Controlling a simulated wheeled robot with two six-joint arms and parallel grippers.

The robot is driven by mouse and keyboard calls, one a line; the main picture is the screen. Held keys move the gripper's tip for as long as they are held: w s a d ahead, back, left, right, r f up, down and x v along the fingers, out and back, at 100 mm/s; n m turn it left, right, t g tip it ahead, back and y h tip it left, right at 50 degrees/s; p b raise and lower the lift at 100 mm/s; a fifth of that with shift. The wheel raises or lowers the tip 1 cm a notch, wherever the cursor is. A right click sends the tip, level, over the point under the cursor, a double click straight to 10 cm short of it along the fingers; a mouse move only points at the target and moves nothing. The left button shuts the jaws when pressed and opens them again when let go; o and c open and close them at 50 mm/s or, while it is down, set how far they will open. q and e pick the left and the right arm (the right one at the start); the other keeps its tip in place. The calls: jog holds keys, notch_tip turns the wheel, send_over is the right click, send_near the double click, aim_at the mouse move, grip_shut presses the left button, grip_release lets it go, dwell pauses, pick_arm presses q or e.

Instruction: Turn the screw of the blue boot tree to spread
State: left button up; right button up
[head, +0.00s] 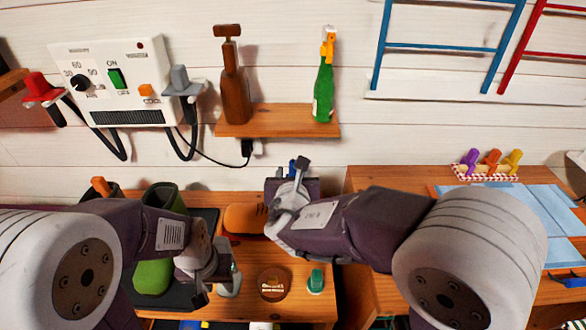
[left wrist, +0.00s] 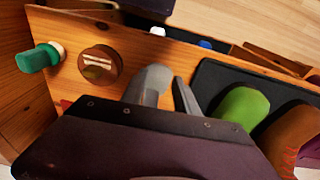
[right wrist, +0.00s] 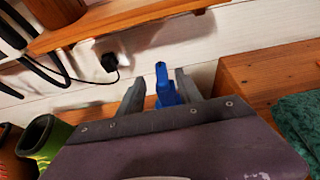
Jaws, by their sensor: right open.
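The blue boot tree is mostly hidden; a blue upright part, which may be its screw handle, shows between the fingers of my right gripper in the right wrist view (right wrist: 165,88). Only a bit of blue shows in the head view (head: 292,166). My right gripper (right wrist: 161,92) is open around that blue part; I cannot tell whether a finger touches it. It also shows in the head view (head: 297,172). My left gripper (left wrist: 172,92) is low over the bench, beside a grey knob-like object (head: 231,284). Whether its fingers are open or shut is unclear.
A green boot (head: 152,276) stands on a black tray at left; an orange-brown boot (head: 244,219) is near the right gripper. A round wooden tin (head: 274,284) and a green-knobbed item (head: 316,281) are in front. A shelf (head: 277,121) with bottles hangs above.

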jog(key=x, duration=0.5)
jog(key=shift+w+f, duration=0.15)
jog(key=shift+w, duration=0.25)
grip_shut()
